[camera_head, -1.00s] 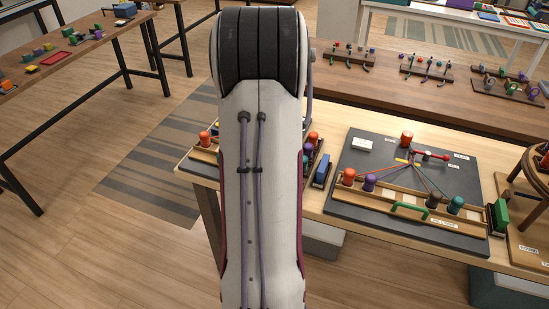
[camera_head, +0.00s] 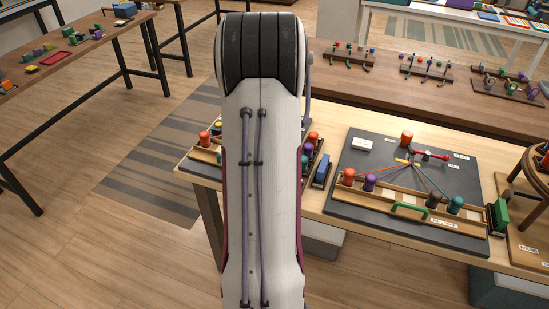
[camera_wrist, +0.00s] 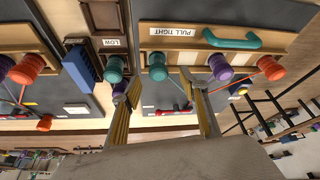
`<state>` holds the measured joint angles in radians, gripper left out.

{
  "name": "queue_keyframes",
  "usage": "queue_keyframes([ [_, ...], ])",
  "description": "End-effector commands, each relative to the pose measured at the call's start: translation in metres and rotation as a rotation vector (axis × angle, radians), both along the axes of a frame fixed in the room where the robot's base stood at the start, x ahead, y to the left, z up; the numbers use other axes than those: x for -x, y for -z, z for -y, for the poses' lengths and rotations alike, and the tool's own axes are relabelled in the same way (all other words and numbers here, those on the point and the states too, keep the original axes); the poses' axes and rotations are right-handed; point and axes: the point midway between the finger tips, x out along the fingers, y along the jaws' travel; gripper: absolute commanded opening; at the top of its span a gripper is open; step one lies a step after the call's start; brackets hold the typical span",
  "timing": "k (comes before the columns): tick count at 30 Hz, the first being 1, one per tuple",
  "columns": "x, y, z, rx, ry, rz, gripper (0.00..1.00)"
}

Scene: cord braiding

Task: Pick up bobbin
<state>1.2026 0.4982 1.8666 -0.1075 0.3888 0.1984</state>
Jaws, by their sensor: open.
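In the head view, an orange bobbin (camera_head: 348,177), a purple bobbin (camera_head: 369,183), a dark bobbin (camera_head: 433,200) and a teal bobbin (camera_head: 455,205) stand along the wooden rail of the dark braiding board (camera_head: 350,207). Coloured cords run from them to the board's middle. In the wrist view, my gripper (camera_wrist: 162,82) is open and empty, its two fingers apart. A teal bobbin (camera_wrist: 157,66) appears beyond the gap between the fingertips; I cannot tell how far off it is. Another teal bobbin (camera_wrist: 115,70) is left of the left finger. My arm hides the gripper in the head view.
A green handle (camera_head: 410,210) stands on the board's front edge, near the bobbins. A red lever (camera_head: 430,156) and an orange peg (camera_head: 407,139) are farther back. A blue block (camera_head: 322,171) stands left of the board, and a round wooden stand is at the right.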

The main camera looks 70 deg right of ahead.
Motion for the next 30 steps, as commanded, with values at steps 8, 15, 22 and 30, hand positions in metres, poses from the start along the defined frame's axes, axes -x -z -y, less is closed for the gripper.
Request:
queue_keyframes([
  [8, 0.000, 0.000, 0.000, 0.000, 0.000, 0.000, 0.44],
  [15, 0.000, 0.009, 0.006, 0.001, 0.000, 0.000, 0.44],
  [22, -0.001, 0.027, 0.016, -0.001, 0.000, 0.000, 0.44],
  [30, -0.003, 0.044, 0.023, 0.000, 0.000, 0.000, 0.44],
])
